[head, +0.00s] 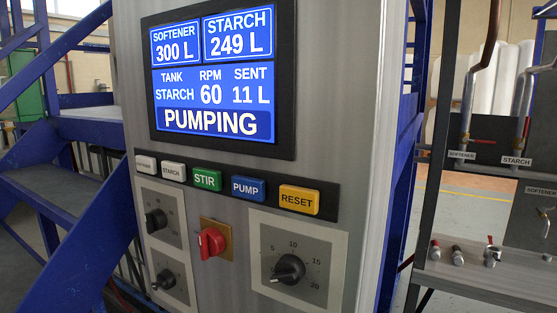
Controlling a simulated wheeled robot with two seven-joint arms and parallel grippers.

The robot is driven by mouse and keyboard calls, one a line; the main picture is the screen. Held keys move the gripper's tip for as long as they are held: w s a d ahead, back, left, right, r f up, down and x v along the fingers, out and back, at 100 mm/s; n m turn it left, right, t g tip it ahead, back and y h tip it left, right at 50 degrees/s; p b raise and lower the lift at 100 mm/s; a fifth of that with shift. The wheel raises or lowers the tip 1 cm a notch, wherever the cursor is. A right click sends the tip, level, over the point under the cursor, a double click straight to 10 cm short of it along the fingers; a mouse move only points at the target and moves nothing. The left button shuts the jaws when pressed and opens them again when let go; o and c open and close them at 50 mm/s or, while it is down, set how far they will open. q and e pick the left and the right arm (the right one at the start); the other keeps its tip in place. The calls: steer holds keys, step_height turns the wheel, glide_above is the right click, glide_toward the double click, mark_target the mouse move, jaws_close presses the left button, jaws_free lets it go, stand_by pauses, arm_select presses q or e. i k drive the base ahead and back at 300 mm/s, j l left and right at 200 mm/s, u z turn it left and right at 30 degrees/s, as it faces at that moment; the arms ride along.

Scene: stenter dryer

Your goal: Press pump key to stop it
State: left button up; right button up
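The blue PUMP key (248,188) sits in a row of keys on the steel control panel, between the green STIR key (207,179) and the yellow RESET key (299,199). Above the row, the display (222,80) reads softener 300 L, starch 249 L, tank STARCH, 60 RPM, 11 L sent, and PUMPING. Neither of my grippers shows in the head view.
A white STARCH key (173,172) and another white key (146,164) are at the row's left. Below are a red switch (211,242) and several black dials, one large (288,269). Blue stairs (70,215) stand left; pipes and a shelf (480,280) stand right.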

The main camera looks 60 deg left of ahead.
mark_target(254, 189)
steer(key=u, duration=2.2)
